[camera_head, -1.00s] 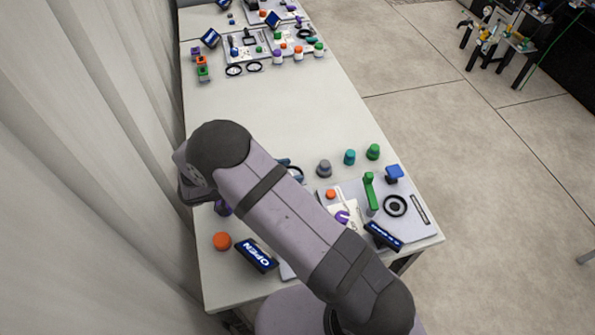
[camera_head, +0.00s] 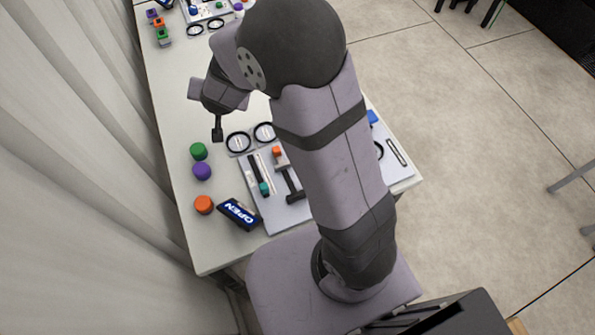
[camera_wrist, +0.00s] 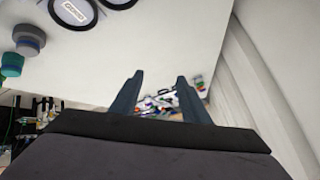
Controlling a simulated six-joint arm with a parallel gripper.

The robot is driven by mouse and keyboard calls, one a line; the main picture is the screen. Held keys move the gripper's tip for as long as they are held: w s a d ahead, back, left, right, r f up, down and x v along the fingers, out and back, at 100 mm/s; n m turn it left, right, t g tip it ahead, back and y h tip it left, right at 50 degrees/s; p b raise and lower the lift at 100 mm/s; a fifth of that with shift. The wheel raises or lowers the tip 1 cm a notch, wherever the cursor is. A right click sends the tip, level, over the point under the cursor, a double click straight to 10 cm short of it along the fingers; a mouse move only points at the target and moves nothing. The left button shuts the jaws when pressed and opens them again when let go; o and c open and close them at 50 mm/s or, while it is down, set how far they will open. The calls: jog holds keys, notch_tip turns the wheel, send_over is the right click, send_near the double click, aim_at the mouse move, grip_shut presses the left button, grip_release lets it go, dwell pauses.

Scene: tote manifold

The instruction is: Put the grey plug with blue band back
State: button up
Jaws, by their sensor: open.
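The grey plug with a bluish band (camera_wrist: 29,38) stands on the white table at the upper left of the wrist view, beside a teal plug (camera_wrist: 12,66). In the head view I cannot see it; my arm covers that part of the table. My gripper (camera_wrist: 160,92) is open with nothing between its fingers. Two black rings (camera_head: 238,142) lie beside the grey board (camera_head: 287,217); one ring encloses a label in the wrist view (camera_wrist: 73,11).
Green (camera_head: 199,151), purple (camera_head: 202,172) and orange (camera_head: 205,204) plugs stand along the left edge. An OPEN sign (camera_head: 240,214) stands beside the board. The board carries a teal-ended slider (camera_head: 264,187) and a black handle (camera_head: 293,190). The table beyond the rings is largely clear.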

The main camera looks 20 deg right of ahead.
jog(key=s+d+n+g, duration=0.3)
jog(key=s+d+g, duration=0.1)
jog(key=s, duration=1)
jog(key=s+d+f+n+g, duration=0.1)
jog(key=s+d+n+g, duration=0.2)
jog(key=s, duration=1.2)
jog(key=d+g, duration=0.2)
jog(key=shift+d+f, duration=0.2)
jog(key=shift+d, duration=0.1)
